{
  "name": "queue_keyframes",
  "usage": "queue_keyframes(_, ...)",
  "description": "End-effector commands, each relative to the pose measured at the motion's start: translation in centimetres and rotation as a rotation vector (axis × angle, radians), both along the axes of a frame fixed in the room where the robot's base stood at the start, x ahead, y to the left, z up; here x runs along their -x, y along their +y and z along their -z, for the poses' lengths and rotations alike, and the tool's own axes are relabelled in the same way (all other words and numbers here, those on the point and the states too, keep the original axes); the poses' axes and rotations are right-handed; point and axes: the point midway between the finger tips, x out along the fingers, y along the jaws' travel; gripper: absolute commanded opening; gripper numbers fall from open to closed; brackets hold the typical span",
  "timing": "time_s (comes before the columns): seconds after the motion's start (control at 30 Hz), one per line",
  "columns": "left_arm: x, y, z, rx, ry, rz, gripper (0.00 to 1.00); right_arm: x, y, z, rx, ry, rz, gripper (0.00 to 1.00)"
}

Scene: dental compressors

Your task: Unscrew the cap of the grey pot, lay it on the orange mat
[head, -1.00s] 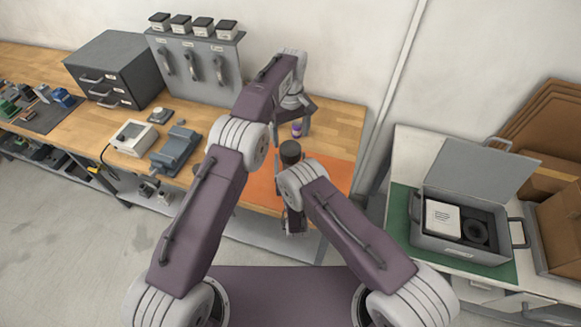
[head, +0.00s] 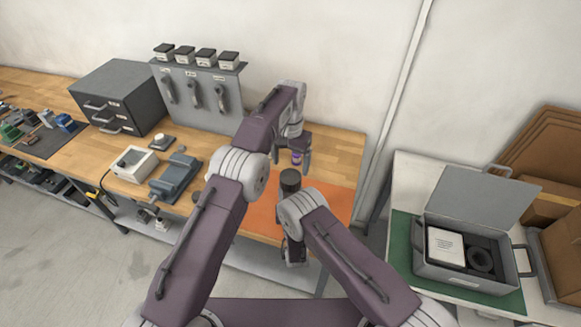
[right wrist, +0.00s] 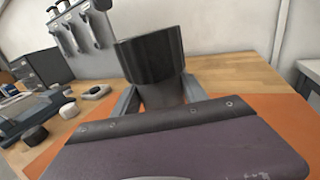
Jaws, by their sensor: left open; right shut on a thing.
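The grey pot (right wrist: 160,95) is upright in the right wrist view, with its wider black ribbed cap (right wrist: 150,55) on top. In the head view the dark cap (head: 290,178) shows just beyond my right wrist. My right gripper (right wrist: 160,100) is shut on the pot's body below the cap, one finger on each side; in the head view my own wrist mostly hides it. My left gripper (head: 297,157) is open, pointing down a little beyond the pot, apart from the cap. The orange mat (head: 335,201) lies on the bench under and around the pot.
A blue-grey vise (head: 175,178) and a white box (head: 133,163) stand left on the wooden bench (head: 335,150). A grey open case (head: 465,270) sits on the right table. The mat's right part is clear.

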Motion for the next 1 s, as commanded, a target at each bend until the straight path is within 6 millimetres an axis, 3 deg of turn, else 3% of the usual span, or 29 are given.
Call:
queue_keyframes(0.4,0.06,-0.01,-0.03,0.005,0.000,1.406,0.83,-0.04,0.02,-0.14,-0.001,-0.004,0.000,0.00)
queue_keyframes(0.6,0.08,-0.02,-0.04,0.006,-0.001,1.946,0.83,-0.04,0.02,-0.14,-0.001,-0.004,0.000,0.00)
queue_keyframes(0.8,0.09,-0.02,-0.04,0.008,-0.001,2.191,0.83,-0.04,0.02,-0.14,-0.001,-0.004,0.000,0.00)
queue_keyframes(1.0,0.09,-0.02,0.36,0.008,0.000,2.217,0.83,-0.04,0.02,-0.13,-0.001,-0.004,0.000,0.00)
